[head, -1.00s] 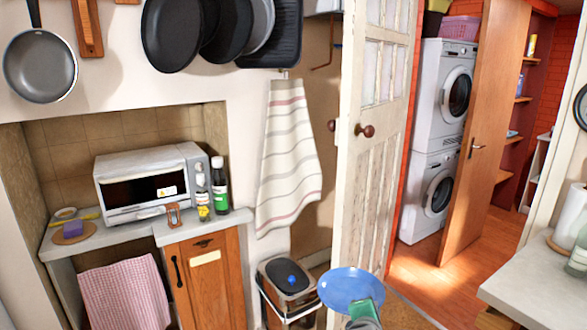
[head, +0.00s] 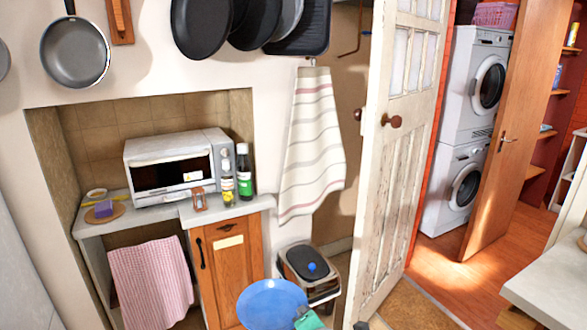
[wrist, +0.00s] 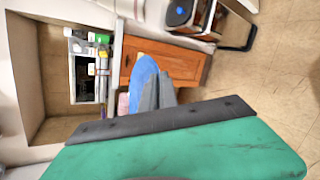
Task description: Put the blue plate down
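The blue plate (head: 272,306) is at the bottom of the head view, in front of the wooden cabinet and the bin. My gripper (head: 310,318), green and partly cut off by the lower edge, is at the plate's right rim. In the wrist view the plate (wrist: 145,75) shows edge-on beyond the grey fingers (wrist: 157,92), which are closed on its rim. The plate is in the air, with no surface touching it in view.
A grey counter (head: 228,211) holds a toaster oven (head: 168,170), bottles and a purple sponge. A bin (head: 311,272) stands on the floor by the open white door (head: 398,150). Another worktop (head: 545,290) is at the right. Pans hang above.

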